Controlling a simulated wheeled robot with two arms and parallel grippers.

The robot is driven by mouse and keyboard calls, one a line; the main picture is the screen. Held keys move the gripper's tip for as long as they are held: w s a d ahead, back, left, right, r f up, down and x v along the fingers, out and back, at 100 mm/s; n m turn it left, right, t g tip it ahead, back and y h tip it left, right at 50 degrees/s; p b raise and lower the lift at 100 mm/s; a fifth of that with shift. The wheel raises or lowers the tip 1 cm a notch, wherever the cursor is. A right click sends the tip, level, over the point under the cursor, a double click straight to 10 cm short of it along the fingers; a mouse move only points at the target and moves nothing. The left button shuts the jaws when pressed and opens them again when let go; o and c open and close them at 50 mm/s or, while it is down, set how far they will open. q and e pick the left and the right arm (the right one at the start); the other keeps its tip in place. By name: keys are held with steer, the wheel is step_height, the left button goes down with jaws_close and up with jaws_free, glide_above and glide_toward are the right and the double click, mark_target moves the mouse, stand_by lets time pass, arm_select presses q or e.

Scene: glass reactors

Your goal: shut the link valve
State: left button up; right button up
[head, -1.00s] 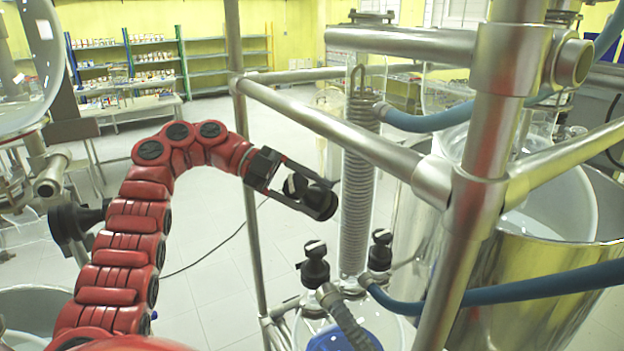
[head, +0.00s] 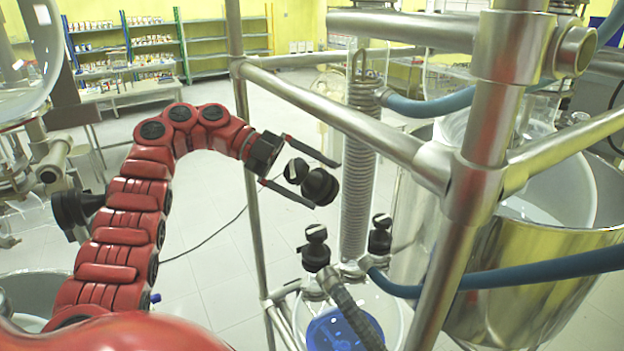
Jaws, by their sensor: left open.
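A black valve with a round knob bearing a pale mark (head: 320,187) is in the middle of the head view, in front of the glass column with the metal coil. I cannot tell whether it is the link valve. My left gripper (head: 325,185) comes from the left on the red arm. It is open, with one finger above the valve and one below it. I see no firm grip on it. Two similar black valves, one on the left (head: 316,248) and one on the right (head: 380,235), stand lower down on the glass vessel's lid. My right gripper is out of view.
A steel frame (head: 310,112) surrounds the coil column (head: 360,150), with an upright post just behind my left wrist. Blue hoses (head: 430,105) run to the right, past a large steel vessel (head: 520,280). Shelves (head: 125,50) stand far behind, across open floor.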

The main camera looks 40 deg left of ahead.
arm_select(q)
steer(key=shift+r, duration=0.15)
steer(key=shift+r, duration=0.55)
step_height(320, 180, up, 3)
steer(key=shift+f+p, duration=0.1)
steer(key=shift+p, duration=1)
steer(key=s+d+b, duration=0.8)
steer(key=s+d, duration=0.2)
steer(key=s, duration=0.2)
steer(key=shift+s+r, duration=0.25)
steer(key=shift+r, duration=0.15)
